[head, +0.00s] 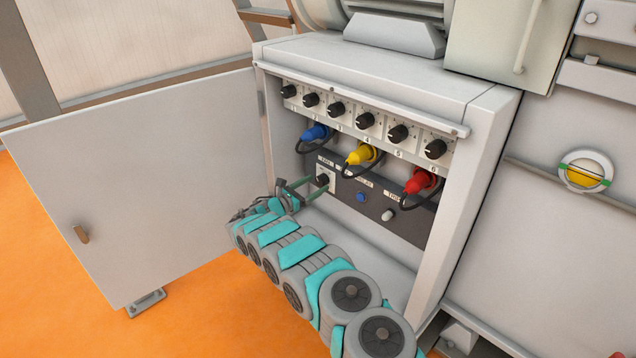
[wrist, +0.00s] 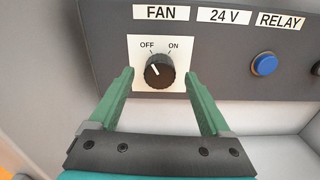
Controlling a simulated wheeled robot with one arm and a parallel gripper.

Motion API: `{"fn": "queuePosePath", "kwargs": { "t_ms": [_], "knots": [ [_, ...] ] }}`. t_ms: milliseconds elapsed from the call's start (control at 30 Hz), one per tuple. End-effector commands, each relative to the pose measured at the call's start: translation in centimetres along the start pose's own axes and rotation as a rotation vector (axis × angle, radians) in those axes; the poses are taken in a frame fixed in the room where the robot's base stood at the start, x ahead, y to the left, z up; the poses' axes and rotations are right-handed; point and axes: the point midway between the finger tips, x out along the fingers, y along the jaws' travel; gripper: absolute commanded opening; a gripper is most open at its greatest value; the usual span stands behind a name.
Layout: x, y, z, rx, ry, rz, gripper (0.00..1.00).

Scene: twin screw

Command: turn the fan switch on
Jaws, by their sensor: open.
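The fan switch is a black rotary knob (wrist: 160,71) on a white plate below the FAN label (wrist: 163,12). Its white pointer line is tilted up and left, toward OFF. In the head view the knob (head: 322,180) sits at the lower left inside the open cabinet. My gripper (wrist: 161,80) is open, with one green finger on each side of the knob. A gap shows between the knob and each finger. In the head view the gripper (head: 312,187) reaches in at the knob from the left front.
The cabinet door (head: 140,180) stands open on the left. Above the switch panel are a blue plug (head: 314,133), a yellow plug (head: 360,155) and a red plug (head: 420,181) with black cables. A blue button (wrist: 264,64) lies right of the switch.

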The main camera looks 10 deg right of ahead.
Motion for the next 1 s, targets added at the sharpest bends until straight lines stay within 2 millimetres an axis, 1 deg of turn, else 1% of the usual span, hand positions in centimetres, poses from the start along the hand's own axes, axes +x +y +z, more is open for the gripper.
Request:
{"fn": "queuePosePath", "kwargs": {
  "t_ms": [33, 100, 200, 467, 500, 1000],
  "knots": [
    [0.7, -0.1, 0.1, 0.002, 0.001, -0.003, 0.81],
    [1.3, 0.0, 0.1, 0.004, 0.0, -0.002, 0.81],
    [1.8, 0.1, 0.2, 0.004, -0.001, 0.001, 0.81],
    [2.0, 0.1, 0.1, 0.002, 0.0, 0.001, 0.81],
    [2.0, 0.1, 0.1, 0.002, 0.0, 0.001, 0.8],
    [2.0, 0.0, 0.1, 0.002, 0.0, 0.001, 0.24]
  ]
}}
